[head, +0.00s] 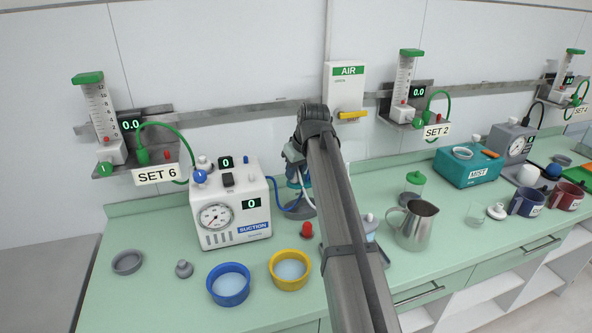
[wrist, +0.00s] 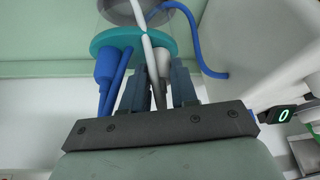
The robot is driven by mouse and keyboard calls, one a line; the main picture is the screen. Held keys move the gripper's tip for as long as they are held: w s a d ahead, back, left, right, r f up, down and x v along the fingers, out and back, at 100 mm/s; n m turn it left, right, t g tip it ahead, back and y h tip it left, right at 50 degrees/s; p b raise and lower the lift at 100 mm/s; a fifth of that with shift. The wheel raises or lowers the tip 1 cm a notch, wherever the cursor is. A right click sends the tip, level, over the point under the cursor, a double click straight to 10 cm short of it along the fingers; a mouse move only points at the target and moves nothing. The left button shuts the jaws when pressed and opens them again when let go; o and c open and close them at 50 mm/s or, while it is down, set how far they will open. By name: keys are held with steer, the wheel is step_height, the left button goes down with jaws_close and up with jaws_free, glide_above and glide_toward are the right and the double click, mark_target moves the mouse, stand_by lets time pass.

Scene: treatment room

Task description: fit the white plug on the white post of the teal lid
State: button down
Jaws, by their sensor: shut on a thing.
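The teal lid (wrist: 128,37) lies beyond my fingers in the wrist view, on a clear jar. In the head view, the lid (head: 307,183) is mostly hidden behind my arm and gripper (head: 293,160). My gripper (wrist: 158,88) is shut on a pale plug, which I take as the white plug (wrist: 163,62), close to the lid's right side. A white hose (wrist: 146,50) crosses in front of the lid and runs between the fingers. A blue plug (wrist: 106,62) is at the lid's left side. The white post is hidden; I cannot tell whether the plug touches it.
The suction unit (head: 232,205) stands left of the jar, with a blue hose (wrist: 212,73) close to my gripper's right. Blue bowl (head: 228,284), yellow bowl (head: 290,270) and red stopper (head: 306,230) are in front. A metal jug (head: 414,225) stands right.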

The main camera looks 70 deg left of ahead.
stand_by(0.3)
steer(key=c, duration=0.8)
jaws_free()
steer(key=shift+r, duration=3.5)
